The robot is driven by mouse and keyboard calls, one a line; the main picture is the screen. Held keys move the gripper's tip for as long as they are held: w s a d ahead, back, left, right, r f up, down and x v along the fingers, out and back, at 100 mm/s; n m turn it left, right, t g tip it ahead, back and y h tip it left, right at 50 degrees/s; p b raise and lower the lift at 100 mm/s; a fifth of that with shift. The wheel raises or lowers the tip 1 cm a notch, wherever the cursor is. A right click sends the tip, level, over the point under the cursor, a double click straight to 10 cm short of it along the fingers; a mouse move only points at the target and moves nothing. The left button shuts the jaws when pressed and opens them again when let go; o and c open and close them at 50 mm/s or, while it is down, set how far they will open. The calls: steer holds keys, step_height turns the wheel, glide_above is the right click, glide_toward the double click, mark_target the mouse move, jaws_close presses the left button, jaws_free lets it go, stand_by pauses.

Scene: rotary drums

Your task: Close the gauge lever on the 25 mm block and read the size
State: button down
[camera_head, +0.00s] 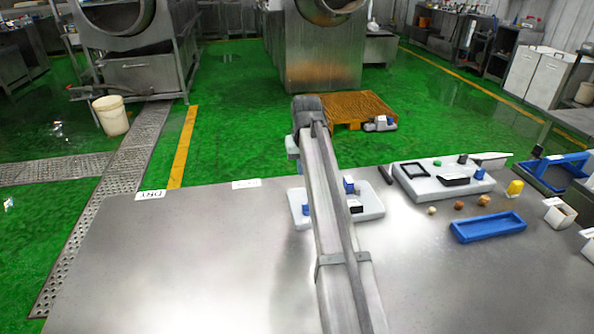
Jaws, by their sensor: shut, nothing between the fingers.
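A light grey plate (374,205) lies near the far edge of the table, partly covered by my arm. It carries blue parts (349,186) and a small black display (355,207), too small to read. It may be the gauge; its lever and any block on it cannot be made out. My arm runs up the middle of the view, across the plate. Its far end bends down behind the link, and the fingers are hidden. Whether they touch anything cannot be seen.
A larger grey panel (470,189) with a black frame and display stands right of the plate. Small brown pieces (459,205), a yellow item (515,188), a blue tray (488,228) and white boxes (560,214) lie right. The table's left (190,270) is clear.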

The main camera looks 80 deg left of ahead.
steer(key=shift+w, duration=1.1)
steer(key=shift+s, duration=0.25)
stand_by(0.8)
steer(key=shift+s, duration=0.75)
steer(key=shift+r, duration=0.1)
step_height(320, 180, up, 7)
stand_by(0.8)
stand_by(0.4)
